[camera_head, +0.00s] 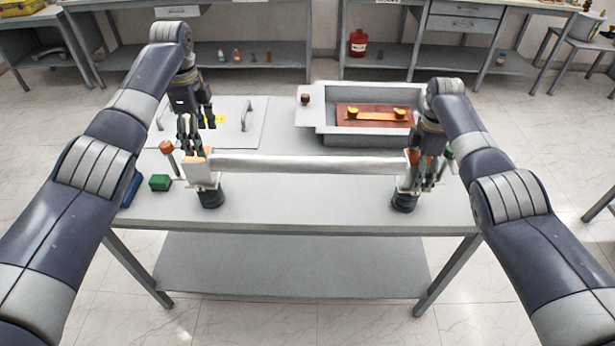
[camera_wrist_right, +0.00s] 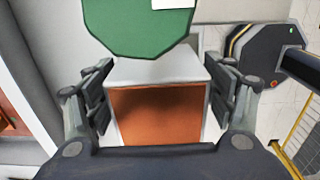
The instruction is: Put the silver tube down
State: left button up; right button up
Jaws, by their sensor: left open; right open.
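The silver tube (camera_head: 308,163) lies level across the front of the table in the head view. Its left end rests at the left stand (camera_head: 207,183), and its right end is at the right stand (camera_head: 404,195). My left gripper (camera_head: 197,128) is open, above and just behind the tube's left end, apparently holding nothing. My right gripper (camera_head: 424,172) is open and low at the tube's right end, partly covering it. In the right wrist view, its spread fingers (camera_wrist_right: 160,100) flank a grey block with an orange face (camera_wrist_right: 160,115); I cannot tell whether they touch it.
A grey tray (camera_head: 365,138) with a reddish-brown board (camera_head: 372,122) stands at the back right. A light panel with handles (camera_head: 235,135) lies at the back left. A green block (camera_head: 160,182) sits at the left edge. The table front centre (camera_head: 305,205) is clear.

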pick_arm(q)
notch_tip(320, 180, up, 3)
jog(key=shift+r, duration=0.1)
pick_arm(e)
jog(key=shift+r, duration=0.25)
notch_tip(320, 180, up, 12)
jog(key=shift+f, duration=0.25)
jog(key=shift+f, duration=0.1)
